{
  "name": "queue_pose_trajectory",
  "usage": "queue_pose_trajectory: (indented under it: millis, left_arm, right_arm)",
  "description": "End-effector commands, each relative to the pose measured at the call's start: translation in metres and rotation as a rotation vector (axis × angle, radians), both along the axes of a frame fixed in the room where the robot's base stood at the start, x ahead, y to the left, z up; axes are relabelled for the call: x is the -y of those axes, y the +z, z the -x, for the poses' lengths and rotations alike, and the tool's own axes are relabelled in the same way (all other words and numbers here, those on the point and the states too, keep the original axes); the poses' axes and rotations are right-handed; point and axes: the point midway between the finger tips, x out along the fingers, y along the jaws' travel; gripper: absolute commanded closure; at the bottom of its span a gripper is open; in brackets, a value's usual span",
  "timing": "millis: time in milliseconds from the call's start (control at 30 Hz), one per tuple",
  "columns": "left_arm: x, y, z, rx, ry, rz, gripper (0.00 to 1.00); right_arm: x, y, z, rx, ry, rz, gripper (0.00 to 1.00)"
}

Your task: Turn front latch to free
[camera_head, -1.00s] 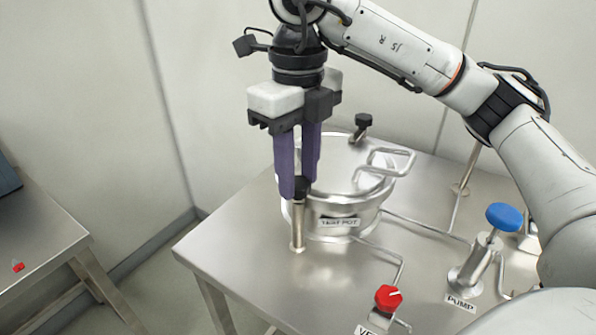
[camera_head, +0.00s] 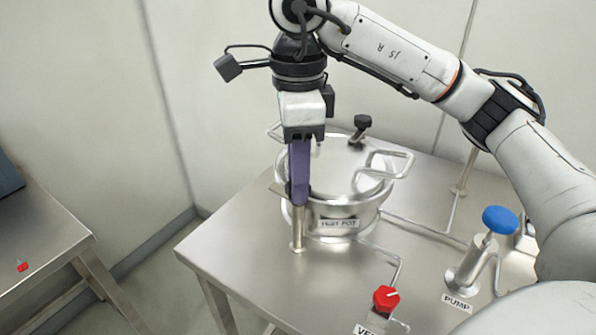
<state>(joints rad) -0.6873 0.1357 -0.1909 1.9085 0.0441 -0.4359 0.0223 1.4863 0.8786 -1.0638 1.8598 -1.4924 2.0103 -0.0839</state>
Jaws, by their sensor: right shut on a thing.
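The steel pot (camera_head: 340,222) with a lid (camera_head: 345,165) stands on the steel table. The front latch post (camera_head: 297,232) rises at the pot's near left side. My right gripper (camera_head: 300,198) points straight down over this post, with its purple fingers lined up one behind the other. It is shut on the front latch's black knob, which the fingers now hide. A thin flat piece juts out left of the fingertips, probably part of the latch. The other latch (camera_head: 362,123), with a black knob, stands at the pot's back. My left gripper is not in view.
A red valve knob (camera_head: 386,299) stands at the table's front. A blue pump knob (camera_head: 500,220) stands at the right, below my right arm. A steel lid handle (camera_head: 390,163) sticks up. A side table (camera_head: 40,235) with a small red item is at the left.

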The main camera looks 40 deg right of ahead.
Motion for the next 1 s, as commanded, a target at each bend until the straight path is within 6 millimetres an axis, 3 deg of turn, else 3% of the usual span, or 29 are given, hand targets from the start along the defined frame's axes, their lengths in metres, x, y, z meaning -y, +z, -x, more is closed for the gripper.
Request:
queue_pose_trajectory:
  millis: [300,800,833,933,1000]
  left_arm:
    - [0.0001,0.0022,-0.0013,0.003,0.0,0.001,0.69]
    - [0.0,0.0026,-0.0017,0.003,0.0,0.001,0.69]
    - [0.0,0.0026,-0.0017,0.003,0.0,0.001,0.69]
    - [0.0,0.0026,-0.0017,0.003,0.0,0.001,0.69]
    - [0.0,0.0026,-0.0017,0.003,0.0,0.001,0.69]
  right_arm:
    - [0.0002,0.0018,-0.0008,0.005,0.106,-0.001,0.92]
    - [0.0002,0.0018,-0.0009,0.006,0.125,-0.001,0.92]
    - [0.0002,0.0019,-0.0009,0.006,0.125,-0.001,0.68]
    - [0.0002,0.0016,-0.0008,0.005,0.125,-0.001,0.51]
    - [0.0002,0.0013,-0.0007,0.004,0.124,0.0,0.51]
